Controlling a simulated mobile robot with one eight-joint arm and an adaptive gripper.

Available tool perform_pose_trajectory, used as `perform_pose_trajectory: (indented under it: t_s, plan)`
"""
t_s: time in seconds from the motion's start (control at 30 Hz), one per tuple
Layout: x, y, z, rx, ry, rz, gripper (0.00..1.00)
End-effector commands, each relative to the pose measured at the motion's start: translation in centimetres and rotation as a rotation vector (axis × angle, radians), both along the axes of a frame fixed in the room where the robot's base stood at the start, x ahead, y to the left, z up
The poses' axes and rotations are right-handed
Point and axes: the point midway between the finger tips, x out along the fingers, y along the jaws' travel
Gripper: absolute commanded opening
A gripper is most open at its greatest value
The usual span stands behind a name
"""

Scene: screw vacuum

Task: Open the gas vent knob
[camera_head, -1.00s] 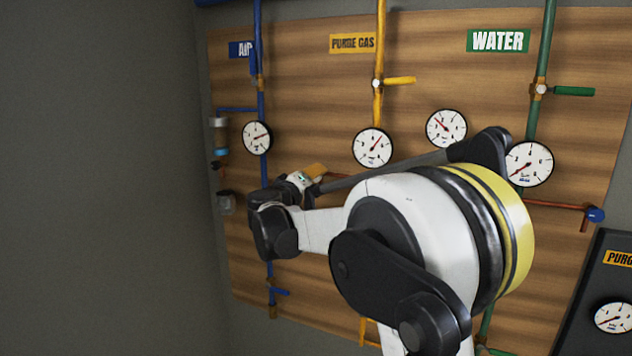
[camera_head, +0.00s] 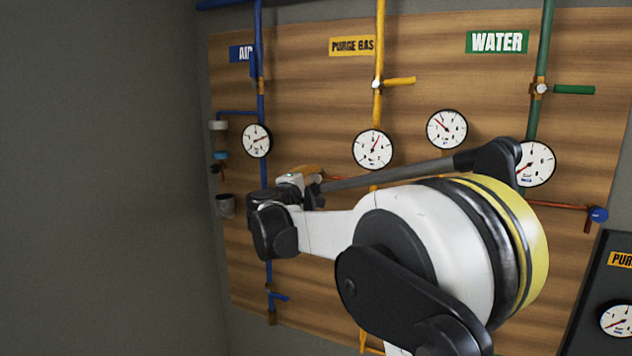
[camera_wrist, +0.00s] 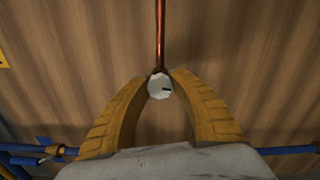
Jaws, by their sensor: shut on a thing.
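A pale round knob with a dark mark (camera_wrist: 160,88) sits at the end of a thin copper pipe (camera_wrist: 160,35) in the wrist view. I take it for the gas vent knob. My gripper (camera_wrist: 161,77) has its two yellow fingers on either side of the knob, shut on it with the tips close to its sides. In the head view the yellow finger of my gripper (camera_head: 306,170) shows in front of the wooden panel (camera_head: 320,245). The knob is hidden there behind my arm and gripper.
The panel carries a blue air pipe (camera_head: 262,60), a yellow purge gas pipe (camera_head: 380,40) and a green water pipe (camera_head: 545,40), with several gauges. A yellow valve handle (camera_head: 400,81) and a green one (camera_head: 574,90) stick out to the right. A grey wall (camera_head: 95,180) stands at left.

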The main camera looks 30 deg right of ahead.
Motion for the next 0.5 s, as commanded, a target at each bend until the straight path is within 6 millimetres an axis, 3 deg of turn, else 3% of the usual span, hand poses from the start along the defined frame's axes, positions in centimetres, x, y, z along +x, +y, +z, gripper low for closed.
perform_pose_trajectory:
  t_s: [0.5]
  plan:
    - [0.01,0.02,0.0,-0.041,0.052,0.0,0.0]
